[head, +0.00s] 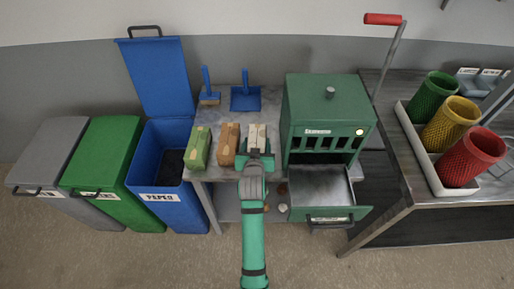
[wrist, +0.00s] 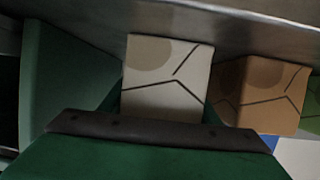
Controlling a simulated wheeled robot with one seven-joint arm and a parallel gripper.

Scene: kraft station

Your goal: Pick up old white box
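The old white box (head: 257,132) stands upright on the grey metal table, at the right end of a row of three boxes, beside the green machine. It has a tan patch and dark crack-like lines, clear in the wrist view (wrist: 165,85). My gripper (head: 256,155) is at the near side of the white box, with its green fingers (wrist: 163,108) spread to the left and right of it. The fingers look open. Whether they touch the box is not clear. My gripper's body hides the box's lower part.
A brown box (head: 228,145) stands close to the left of the white box, with a green box (head: 199,148) beyond it. The green machine (head: 325,115) with its open drawer (head: 322,190) is close on the right. An open blue bin (head: 170,205) stands left of the table.

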